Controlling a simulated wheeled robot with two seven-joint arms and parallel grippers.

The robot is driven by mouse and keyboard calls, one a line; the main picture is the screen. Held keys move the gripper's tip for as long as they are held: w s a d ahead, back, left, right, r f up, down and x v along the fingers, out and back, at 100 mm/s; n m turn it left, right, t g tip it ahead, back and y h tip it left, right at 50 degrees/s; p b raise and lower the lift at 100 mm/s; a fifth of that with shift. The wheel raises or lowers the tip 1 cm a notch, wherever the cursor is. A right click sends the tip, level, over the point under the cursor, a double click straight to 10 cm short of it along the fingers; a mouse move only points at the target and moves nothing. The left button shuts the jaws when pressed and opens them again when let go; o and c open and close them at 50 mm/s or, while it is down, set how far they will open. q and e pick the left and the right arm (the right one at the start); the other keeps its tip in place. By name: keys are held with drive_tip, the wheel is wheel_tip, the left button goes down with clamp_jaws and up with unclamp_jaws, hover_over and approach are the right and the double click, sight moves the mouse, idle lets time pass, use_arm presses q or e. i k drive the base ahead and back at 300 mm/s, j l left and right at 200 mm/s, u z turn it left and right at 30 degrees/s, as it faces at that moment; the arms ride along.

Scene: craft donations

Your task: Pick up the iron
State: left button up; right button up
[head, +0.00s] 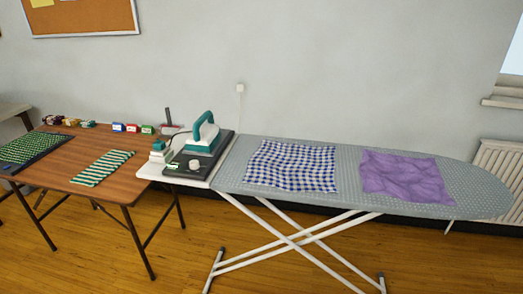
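The iron (203,136) has a teal handle and a white and teal body. It sits on a dark rest plate (198,163) at the left end of the ironing board (345,158). Its handle faces up and nothing covers it. A small white and teal item (160,152) stands to its left. Neither of my grippers shows in the head view.
A blue checked cloth (291,165) and a crumpled purple cloth (404,176) lie on the board. To the left, a brown table (75,156) holds a striped green cloth (103,167), a dark green patterned cloth (32,149) and several small coloured items. Wooden floor (180,262) is clear in front.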

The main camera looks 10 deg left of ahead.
sight(204, 139)
drive_tip(key=i+j+z, duration=0.2)
drive_tip(key=j, duration=0.5)
drive_tip(key=i+j+z, duration=0.25)
drive_tip(key=j, duration=0.4)
drive_tip(key=j+z, duration=0.2)
drive_tip(key=j, duration=0.5)
